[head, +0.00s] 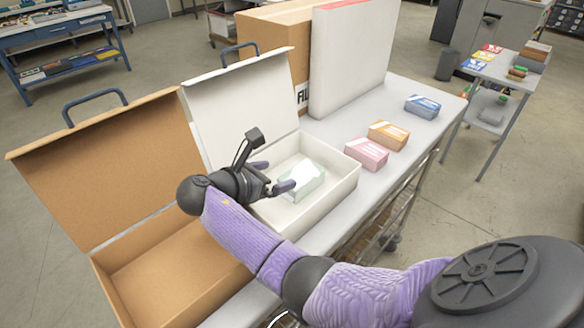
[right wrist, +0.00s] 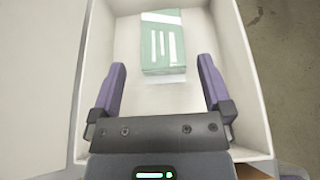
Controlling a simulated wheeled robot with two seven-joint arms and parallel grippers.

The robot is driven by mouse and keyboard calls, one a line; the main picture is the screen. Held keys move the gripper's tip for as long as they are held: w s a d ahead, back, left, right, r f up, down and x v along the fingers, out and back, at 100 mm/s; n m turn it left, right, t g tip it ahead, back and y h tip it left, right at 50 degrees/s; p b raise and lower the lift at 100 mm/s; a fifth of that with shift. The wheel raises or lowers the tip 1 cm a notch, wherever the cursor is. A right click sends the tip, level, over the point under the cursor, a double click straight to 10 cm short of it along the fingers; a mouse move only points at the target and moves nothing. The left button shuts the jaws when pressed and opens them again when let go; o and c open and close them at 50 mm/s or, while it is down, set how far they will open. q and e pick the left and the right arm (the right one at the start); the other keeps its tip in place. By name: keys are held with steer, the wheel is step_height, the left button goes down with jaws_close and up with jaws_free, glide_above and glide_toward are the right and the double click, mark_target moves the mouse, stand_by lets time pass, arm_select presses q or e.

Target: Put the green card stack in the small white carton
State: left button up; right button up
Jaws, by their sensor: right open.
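The green card stack (head: 302,180) lies inside the small white carton (head: 345,183), on its floor. In the right wrist view the stack (right wrist: 163,45) shows a pale green face with white stripes, beyond my fingertips. The white carton (right wrist: 245,75) has its lid raised at the back. My right gripper (head: 275,176) is over the carton, its fingers spread apart and empty. In the right wrist view the gap between the fingers (right wrist: 162,75) shows only carton floor and the near end of the stack. My left gripper is not in view.
A larger brown carton (head: 100,270) with an open lid stands left of the white one. Pink (head: 367,153), orange (head: 388,135) and blue (head: 422,105) card stacks sit on the table to the right. A big brown box and a white-and-red panel (head: 350,60) stand behind.

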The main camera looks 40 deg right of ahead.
steer(key=v, duration=0.5)
steer(key=shift+a, duration=0.15)
steer(key=shift+c, duration=0.3)
stand_by(0.7)
